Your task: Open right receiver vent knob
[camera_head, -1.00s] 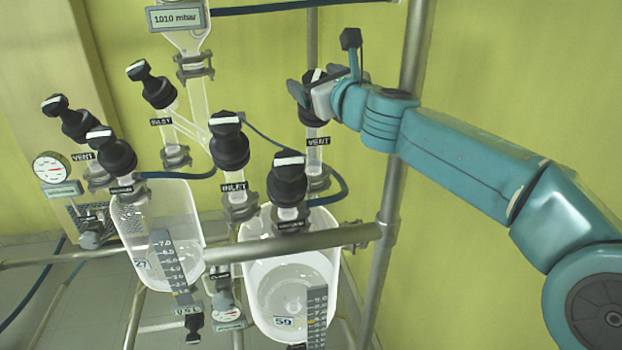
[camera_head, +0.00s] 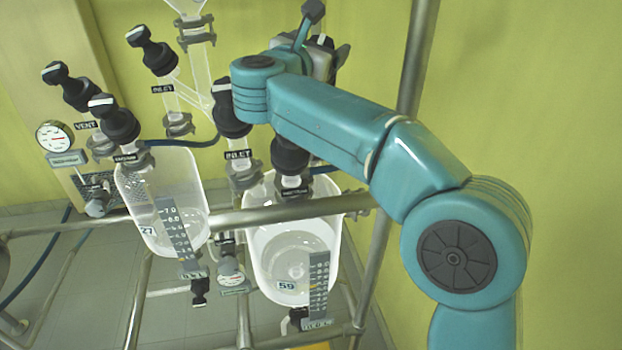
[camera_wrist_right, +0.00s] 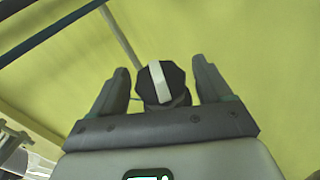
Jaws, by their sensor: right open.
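The right receiver (camera_head: 266,277) is a clear glass vessel tagged 59. Its vent knob is black with a white stripe; in the right wrist view the knob (camera_wrist_right: 153,92) is between my two dark fingers, with a gap on each side. The stripe runs nearly up and down there, leaning slightly. My right gripper (camera_wrist_right: 160,66) is open around the knob, not closed on it. In the head view my right gripper (camera_head: 316,48) is at the upper middle, partly behind my own arm. The knob's stem and VENT label are hidden by the arm there. My left gripper is not in view.
An inlet knob (camera_head: 228,112) and another black knob (camera_head: 289,157) sit close below my forearm. The left receiver (camera_head: 135,205), tagged 27, has several knobs above it. A steel post (camera_head: 417,60) and a horizontal rail (camera_head: 270,212) run nearby. The yellow wall is behind.

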